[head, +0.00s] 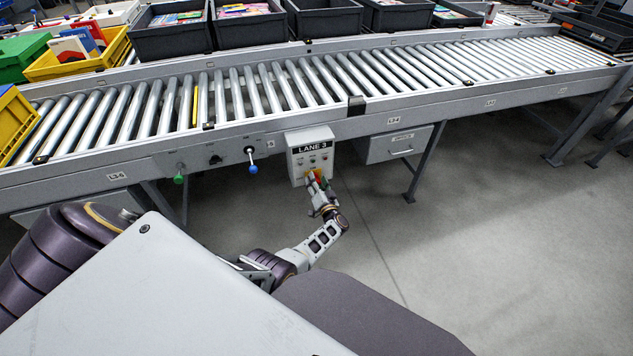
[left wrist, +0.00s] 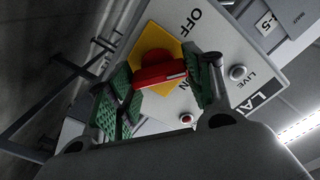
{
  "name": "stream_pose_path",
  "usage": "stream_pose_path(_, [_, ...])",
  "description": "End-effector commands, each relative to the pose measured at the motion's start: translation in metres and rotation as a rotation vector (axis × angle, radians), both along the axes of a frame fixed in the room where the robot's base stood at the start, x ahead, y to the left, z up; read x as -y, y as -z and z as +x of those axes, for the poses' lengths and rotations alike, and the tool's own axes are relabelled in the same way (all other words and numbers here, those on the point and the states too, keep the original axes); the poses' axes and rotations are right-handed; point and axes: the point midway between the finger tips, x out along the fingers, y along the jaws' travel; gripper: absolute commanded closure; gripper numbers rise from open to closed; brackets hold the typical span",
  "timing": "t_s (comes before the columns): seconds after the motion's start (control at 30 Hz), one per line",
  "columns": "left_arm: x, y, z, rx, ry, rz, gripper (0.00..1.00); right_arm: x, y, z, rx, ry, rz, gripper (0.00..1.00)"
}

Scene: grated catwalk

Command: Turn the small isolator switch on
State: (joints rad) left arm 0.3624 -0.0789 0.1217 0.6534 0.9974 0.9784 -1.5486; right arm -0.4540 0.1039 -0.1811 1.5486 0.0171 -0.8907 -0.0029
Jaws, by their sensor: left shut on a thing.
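The small isolator switch is a red handle (left wrist: 160,75) on a yellow plate (left wrist: 152,42), on the grey LANE 3 control box (head: 310,143). OFF and ON are printed beside it. A pale line on the handle's right end lies near the ON lettering; the exact angle is hard to tell. My left gripper (left wrist: 162,88), with green finger pads, is shut on the handle, one finger on each side. In the head view, my left gripper (head: 316,187) is at the bottom of the box and partly covers the switch. My right gripper is not in view.
The box hangs below the roller conveyor's side rail (head: 400,118). A green knob (head: 179,179) and a blue knob (head: 253,169) hang to its left; a grey OPTICS box (head: 397,145) and a conveyor leg (head: 418,165) are to its right. The floor in front is clear.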

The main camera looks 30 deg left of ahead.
Motion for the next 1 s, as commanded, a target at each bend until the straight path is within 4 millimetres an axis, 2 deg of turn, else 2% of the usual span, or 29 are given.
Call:
stream_pose_path(0.2, [0.002, 0.000, 0.001, -0.081, 0.003, 0.065, 0.72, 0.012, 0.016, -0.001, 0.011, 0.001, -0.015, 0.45])
stream_pose_path(0.5, [0.003, 0.001, 0.001, -0.258, 0.004, 0.215, 0.72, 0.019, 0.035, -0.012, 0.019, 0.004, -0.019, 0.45])
stream_pose_path(1.0, [0.003, 0.004, 0.002, -0.579, 0.005, 0.491, 0.72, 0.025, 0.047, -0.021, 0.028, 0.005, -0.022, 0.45])
